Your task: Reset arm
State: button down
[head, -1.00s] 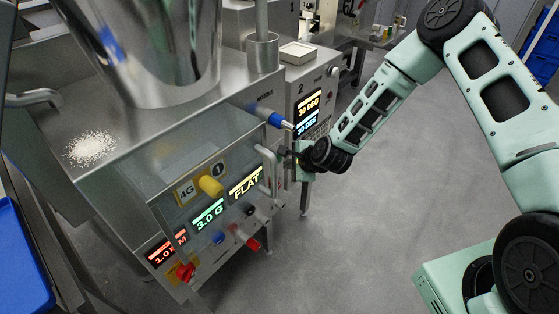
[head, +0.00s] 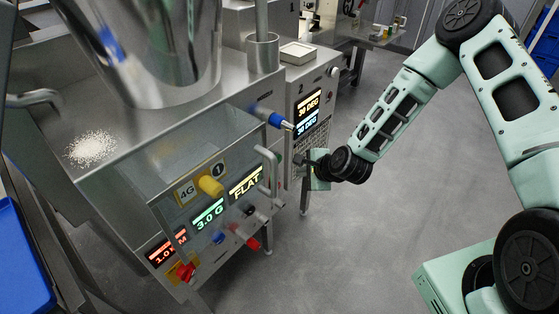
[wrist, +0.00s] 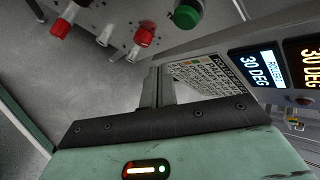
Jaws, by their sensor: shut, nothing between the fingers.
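My gripper (head: 299,159) is at the end of my green arm, in front of the second machine's display panel (head: 307,112) in the head view. Its fingers point left toward the machines and hold nothing. In the wrist view my gripper (wrist: 158,76) shows its fingers together, with a label and lit "30 DEG" displays (wrist: 256,66) to their right. I cannot tell the exact gap between the fingertips and the panel; no contact shows.
Grey floor (head: 370,240) is clear to the right.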

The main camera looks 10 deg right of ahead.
dwell(0.3)
jog(key=s+d+r+n+g+h, duration=0.25)
jog(key=s+d+r+n, duration=0.25)
jog(key=s+r+n, duration=0.55)
jog(key=s+d+r+n+g+h, duration=0.1)
jog(key=s+d+r+n+g, duration=0.2)
jog(key=s+d+r+n, duration=0.75)
jog(key=s+a+r+n+g, duration=0.1)
jog(key=s+a, duration=0.4)
jog(key=a, duration=0.6)
jog(key=s+a+r+n+g, duration=0.1)
jog(key=s+a+r+n, duration=0.3)
jog(key=a, duration=0.7)
jog(key=shift+s+a+r+g, duration=0.3)
jog(key=shift+s+a+g, duration=0.1)
jog(key=shift+s, duration=0.45)
jog(key=shift+y, duration=0.25)
